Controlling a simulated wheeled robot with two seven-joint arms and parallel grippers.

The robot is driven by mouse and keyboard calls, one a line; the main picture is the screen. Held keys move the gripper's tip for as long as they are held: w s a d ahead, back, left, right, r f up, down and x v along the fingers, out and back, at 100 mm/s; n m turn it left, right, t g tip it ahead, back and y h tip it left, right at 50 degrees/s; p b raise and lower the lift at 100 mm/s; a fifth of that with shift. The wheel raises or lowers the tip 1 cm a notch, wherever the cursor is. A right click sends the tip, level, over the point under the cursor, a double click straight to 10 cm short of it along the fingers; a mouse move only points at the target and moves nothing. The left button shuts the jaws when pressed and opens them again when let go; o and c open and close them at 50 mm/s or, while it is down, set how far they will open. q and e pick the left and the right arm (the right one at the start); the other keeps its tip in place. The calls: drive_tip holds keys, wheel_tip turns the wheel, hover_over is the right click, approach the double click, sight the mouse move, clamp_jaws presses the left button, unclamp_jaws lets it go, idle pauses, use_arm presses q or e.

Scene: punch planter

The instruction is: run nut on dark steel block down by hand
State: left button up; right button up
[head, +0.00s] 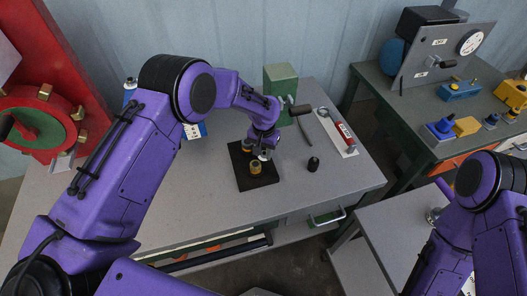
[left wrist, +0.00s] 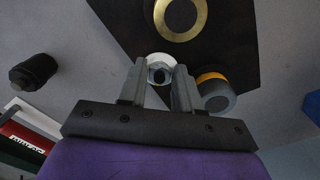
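A black square plate, apparently the dark steel block (head: 262,182), lies flat on the grey workbench; it also shows in the left wrist view (left wrist: 225,55). A brass ring (left wrist: 181,14) sits on it, seen as a brass piece (head: 255,168) in the head view. A pale metal nut-like piece (left wrist: 160,70) with a dark centre lies between my left gripper's fingertips (left wrist: 160,76). The fingers are apart, one on each side; whether they touch it is unclear. In the head view my left gripper (head: 262,154) is over the plate. My right gripper is not visible.
A grey cylinder with a yellow band (left wrist: 216,95) stands close beside the right finger. A black knob-like piece (head: 313,164) stands right of the plate. A red-handled tool (head: 345,134) and green block (head: 281,88) are farther back. The bench front is clear.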

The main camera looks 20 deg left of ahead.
use_arm(q)
drive_tip(key=shift+o, duration=0.9)
wheel_tip(320, 180, up, 11)
drive_tip(key=b, duration=0.2)
drive_tip(key=shift+f, duration=0.2)
wheel_tip(320, 180, up, 10)
drive_tip(key=r+b, duration=0.1)
hover_over(264, 155)
drive_tip(key=shift+w+f, duration=0.1)
drive_tip(key=shift+f, duration=0.15)
